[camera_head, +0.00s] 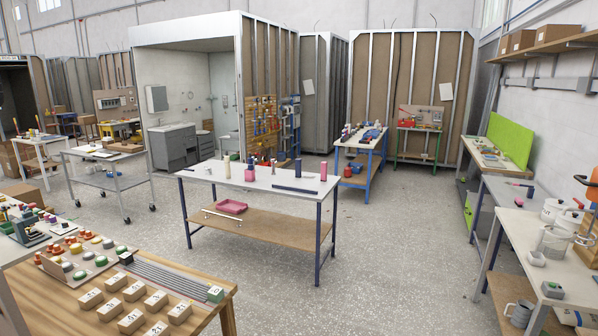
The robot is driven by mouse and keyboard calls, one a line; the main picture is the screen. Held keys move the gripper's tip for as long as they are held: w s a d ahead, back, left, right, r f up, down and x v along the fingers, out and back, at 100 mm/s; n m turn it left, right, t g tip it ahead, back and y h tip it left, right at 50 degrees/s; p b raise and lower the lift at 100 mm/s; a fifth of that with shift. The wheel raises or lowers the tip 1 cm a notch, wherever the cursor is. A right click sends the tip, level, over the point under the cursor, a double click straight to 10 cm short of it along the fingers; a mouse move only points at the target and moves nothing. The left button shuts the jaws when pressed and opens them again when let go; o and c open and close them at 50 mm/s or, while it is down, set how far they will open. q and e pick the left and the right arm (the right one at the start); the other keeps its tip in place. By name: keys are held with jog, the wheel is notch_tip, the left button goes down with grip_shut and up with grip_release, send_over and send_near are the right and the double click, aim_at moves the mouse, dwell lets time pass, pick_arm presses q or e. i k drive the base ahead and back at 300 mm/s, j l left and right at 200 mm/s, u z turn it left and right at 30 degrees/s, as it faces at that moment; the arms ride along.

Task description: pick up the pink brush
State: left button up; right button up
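I cannot make out a pink brush for certain. On the white table (222,180) in the middle of the room stand a small pink block-like item (250,174) and an upright pink cylinder (324,171). A pink tray (231,207) lies on that table's lower wooden shelf. A small pink or purple item (519,184) lies on the grey bench at the right, too small to identify. Neither of my grippers is in view.
A wooden bench (205,312) with labelled blocks stands close at the lower left. A white bench (535,240) with pots stands at the right. Open speckled floor (400,250) lies between the middle table and the right benches.

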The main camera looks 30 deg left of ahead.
aim_at(518, 203)
jog(key=i+u, duration=0.1)
jog(key=i, duration=2.5)
jog(key=i+z, duration=0.2)
jog(key=i, duration=0.3)
jog(key=i+j+z, duration=0.2)
jog(key=i, duration=0.35)
jog(key=i+j+z, duration=0.2)
jog(key=i, duration=0.3)
jog(key=i+j+z, duration=0.2)
jog(key=i, duration=0.3)
jog(key=j, duration=0.1)
